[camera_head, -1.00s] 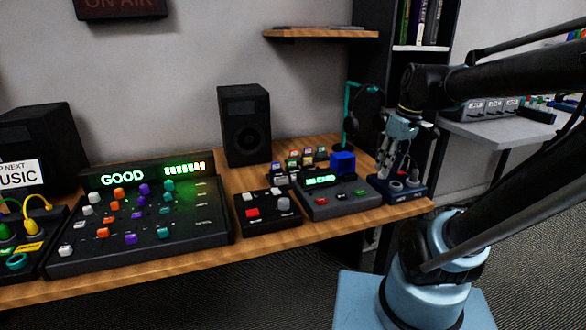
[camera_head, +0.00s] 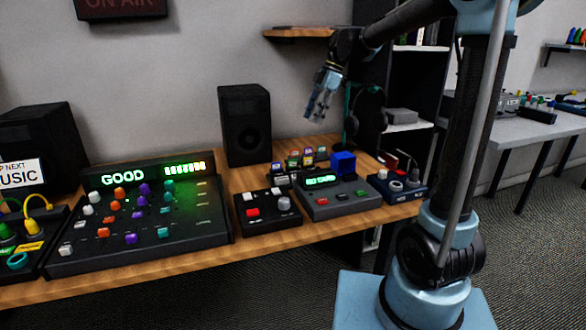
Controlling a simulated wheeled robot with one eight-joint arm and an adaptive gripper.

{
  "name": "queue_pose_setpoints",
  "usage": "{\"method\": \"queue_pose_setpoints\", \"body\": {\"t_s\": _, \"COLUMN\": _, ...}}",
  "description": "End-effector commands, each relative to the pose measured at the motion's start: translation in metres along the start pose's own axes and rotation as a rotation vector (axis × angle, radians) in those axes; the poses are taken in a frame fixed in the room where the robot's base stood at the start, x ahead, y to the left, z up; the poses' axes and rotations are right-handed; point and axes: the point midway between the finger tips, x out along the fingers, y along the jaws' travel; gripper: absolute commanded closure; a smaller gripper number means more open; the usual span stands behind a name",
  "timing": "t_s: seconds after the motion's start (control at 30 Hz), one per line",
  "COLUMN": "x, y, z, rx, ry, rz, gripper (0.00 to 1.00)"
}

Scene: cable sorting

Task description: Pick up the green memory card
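Several small memory cards stand in a cluster at the back of the desk, right of the speaker. Their colours are hard to tell at this size; the one at the right end looks greenish, and I take it as the green memory card (camera_head: 321,150). My gripper (camera_head: 317,117) hangs in the air above and behind the cluster, fingers pointing down. Its fingers look apart, with nothing between them. It touches nothing.
A card reader (camera_head: 335,198) with a lit green display stands in front of the cards, with a blue block (camera_head: 343,162) behind it. A black speaker (camera_head: 245,125) stands left, a headphone stand (camera_head: 349,128) right. A small dark blue box (camera_head: 398,188) sits near the desk's right end.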

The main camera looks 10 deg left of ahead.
Motion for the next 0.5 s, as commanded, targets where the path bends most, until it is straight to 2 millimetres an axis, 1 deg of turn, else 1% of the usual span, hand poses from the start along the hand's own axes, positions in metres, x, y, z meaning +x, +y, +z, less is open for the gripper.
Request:
{"method": "queue_pose_setpoints", "body": {"t_s": 0.07, "x": 0.004, "y": 0.004, "z": -0.003, "rx": -0.018, "ry": 0.004, "rz": -0.004, "gripper": 0.68}}
{"method": "queue_pose_setpoints", "body": {"t_s": 0.17, "x": 0.014, "y": 0.005, "z": -0.004, "rx": -0.025, "ry": 0.005, "rz": -0.005, "gripper": 0.68}}
{"method": "queue_pose_setpoints", "body": {"t_s": 0.5, "x": 0.073, "y": 0.004, "z": -0.004, "rx": -0.024, "ry": 0.005, "rz": -0.004, "gripper": 0.68}}
